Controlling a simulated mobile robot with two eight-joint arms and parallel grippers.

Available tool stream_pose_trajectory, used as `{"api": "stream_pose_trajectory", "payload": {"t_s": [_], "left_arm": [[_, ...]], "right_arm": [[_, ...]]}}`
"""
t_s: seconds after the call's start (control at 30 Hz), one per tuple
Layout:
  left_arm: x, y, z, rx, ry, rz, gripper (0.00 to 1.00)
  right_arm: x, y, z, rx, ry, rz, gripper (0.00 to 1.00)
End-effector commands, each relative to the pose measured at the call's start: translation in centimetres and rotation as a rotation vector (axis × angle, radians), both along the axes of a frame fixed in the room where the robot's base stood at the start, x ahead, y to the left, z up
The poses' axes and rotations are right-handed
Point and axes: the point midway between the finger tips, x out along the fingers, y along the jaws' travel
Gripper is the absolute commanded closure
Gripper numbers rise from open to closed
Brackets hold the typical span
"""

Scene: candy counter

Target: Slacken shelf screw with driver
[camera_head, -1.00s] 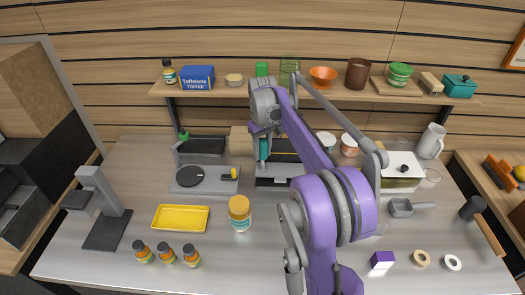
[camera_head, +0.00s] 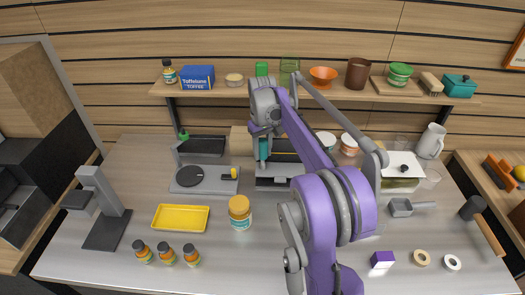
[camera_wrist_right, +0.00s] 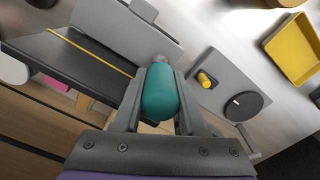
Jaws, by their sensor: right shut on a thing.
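My right gripper (camera_head: 263,136) is shut on the teal handle of the driver (camera_wrist_right: 159,92). In the head view the teal handle (camera_head: 263,150) hangs below the gripper, over the back of the counter. In the wrist view the handle lies between both fingers, and its grey shaft end points away from the wrist. The driver's tip is not clearly visible. The wooden shelf (camera_head: 213,97) runs along the back wall above the gripper, and its left bracket (camera_head: 173,110) shows. I cannot make out the shelf screw. My left gripper is not in view.
Left of the gripper stands a grey device with a black disc (camera_head: 189,176) and yellow knob. A yellow tray (camera_head: 181,218), an orange-lidded jar (camera_head: 240,213) and several small bottles stand in front. The shelf holds a blue toffee box (camera_head: 198,77) and cups. Counter between tray and grey stand (camera_head: 104,210) is clear.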

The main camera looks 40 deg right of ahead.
Motion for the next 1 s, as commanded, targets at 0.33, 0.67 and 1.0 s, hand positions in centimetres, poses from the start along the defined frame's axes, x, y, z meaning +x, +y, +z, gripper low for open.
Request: {"api": "stream_pose_trajectory", "payload": {"t_s": [0.33, 0.67, 1.0], "left_arm": [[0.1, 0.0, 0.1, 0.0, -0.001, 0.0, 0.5], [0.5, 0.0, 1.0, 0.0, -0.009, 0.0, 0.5], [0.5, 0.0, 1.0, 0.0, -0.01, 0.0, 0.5]], "right_arm": [[0.0, 0.0, 0.1, 0.0, 0.0, 0.0, 1.0], [0.0, 0.0, 1.3, 0.0, -0.001, 0.0, 1.0], [0.0, 0.0, 1.5, 0.0, 0.0, 0.0, 1.0]]}}
